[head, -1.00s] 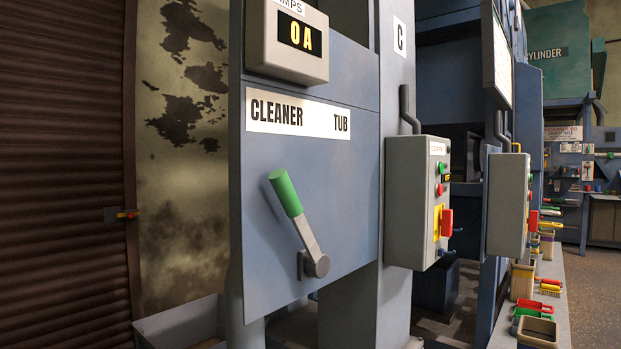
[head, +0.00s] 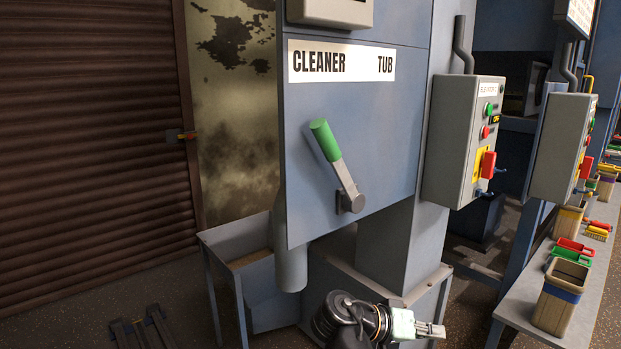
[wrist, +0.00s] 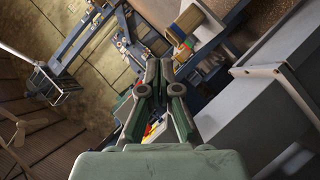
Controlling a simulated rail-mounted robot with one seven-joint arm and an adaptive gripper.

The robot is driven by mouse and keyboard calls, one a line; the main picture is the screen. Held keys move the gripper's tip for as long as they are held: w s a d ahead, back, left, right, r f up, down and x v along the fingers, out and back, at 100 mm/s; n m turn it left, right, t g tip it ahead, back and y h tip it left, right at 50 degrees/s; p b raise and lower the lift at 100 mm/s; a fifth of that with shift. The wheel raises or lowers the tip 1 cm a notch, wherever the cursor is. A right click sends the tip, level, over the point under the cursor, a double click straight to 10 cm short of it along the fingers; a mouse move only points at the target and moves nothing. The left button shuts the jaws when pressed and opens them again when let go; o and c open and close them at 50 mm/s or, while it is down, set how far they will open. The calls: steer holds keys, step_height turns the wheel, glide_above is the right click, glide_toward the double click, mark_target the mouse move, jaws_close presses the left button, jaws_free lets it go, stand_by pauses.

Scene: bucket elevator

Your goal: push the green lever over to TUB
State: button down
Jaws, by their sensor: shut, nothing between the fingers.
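The green lever (head: 336,166) is on the blue-grey panel in the head view, under the label strip (head: 341,62) that reads CLEANER on the left and TUB on the right. Its green grip leans up and to the left, toward CLEANER, from a grey pivot at lower right. My gripper (head: 440,331) is low in the head view, below and right of the lever and apart from it. It points right with its fingers together and empty. In the wrist view my gripper (wrist: 158,66) shows its fingers closed; the lever is not seen there.
A grey control box (head: 464,142) with buttons and a red switch stands right of the panel. A second box (head: 563,148) is further right. A bench (head: 520,305) with bins runs along the right. A grey trough (head: 240,237) is below left.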

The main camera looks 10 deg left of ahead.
mark_target(313, 126)
steer(key=s+a+r+t+y+p, duration=0.1)
steer(key=s+a+r+t, duration=0.3)
steer(key=a+r, duration=0.6)
steer(key=s+a+r+t+y+p, duration=0.1)
steer(key=s+a+r+t+p, duration=0.3)
steer(key=a+r, duration=0.6)
steer(key=s+a+r+m+t+y+p, duration=0.1)
steer(key=s+a+r+t+p, duration=0.2)
steer(key=a+r, duration=0.8)
step_height(313, 126, up, 2)
steer(key=s+t, duration=0.2)
steer(key=t, duration=0.1)
steer(key=shift+s+y, duration=0.25)
steer(key=shift+y, duration=0.15)
steer(key=shift+d, duration=0.1)
steer(key=x, duration=0.9)
steer(key=p+x, duration=0.1)
steer(key=x, duration=0.4)
steer(key=shift+r, duration=0.3)
